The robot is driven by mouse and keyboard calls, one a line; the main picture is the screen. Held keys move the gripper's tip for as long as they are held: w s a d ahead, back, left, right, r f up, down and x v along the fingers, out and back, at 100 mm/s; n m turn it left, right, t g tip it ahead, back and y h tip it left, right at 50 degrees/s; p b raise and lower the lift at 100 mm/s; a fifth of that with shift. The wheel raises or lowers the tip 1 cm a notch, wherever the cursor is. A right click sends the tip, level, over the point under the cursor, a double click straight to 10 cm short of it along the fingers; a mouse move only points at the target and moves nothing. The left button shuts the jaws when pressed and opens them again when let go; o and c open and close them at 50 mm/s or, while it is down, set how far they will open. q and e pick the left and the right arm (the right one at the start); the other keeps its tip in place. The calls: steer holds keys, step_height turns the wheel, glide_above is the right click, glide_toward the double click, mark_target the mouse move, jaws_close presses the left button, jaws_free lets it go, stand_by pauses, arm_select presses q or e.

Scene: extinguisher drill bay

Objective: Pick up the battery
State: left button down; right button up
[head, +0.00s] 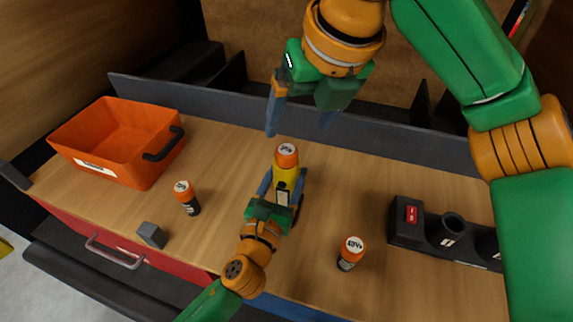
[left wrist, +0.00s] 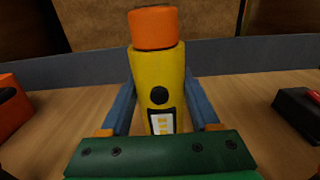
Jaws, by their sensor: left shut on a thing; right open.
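My left gripper (head: 281,188) is shut on an upright yellow device (head: 281,174), with one blue finger on each side of its body. The device (left wrist: 158,75) has a black round button and a pale panel in the left wrist view. An orange battery top (head: 287,154) sits on it, also seen in the left wrist view (left wrist: 153,27); the rest of that battery is hidden. My right gripper (head: 298,127) is open and empty above and behind the device, fingers pointing down. Two loose orange-topped black batteries stand on the bench, one at left (head: 187,197) and one at right (head: 350,253).
An orange bin (head: 118,143) stands at the back left of the wooden bench. A small grey block (head: 151,235) lies near the front left edge. A dark holder (head: 440,238) with round sockets is at right. A low grey wall (head: 200,100) runs along the back.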

mark_target(287, 152)
steer(key=shift+n, duration=0.6)
steer(key=x, duration=1.1)
steer(key=shift+w+d+f, duration=0.15)
steer(key=shift+w, duration=0.3)
jaws_close()
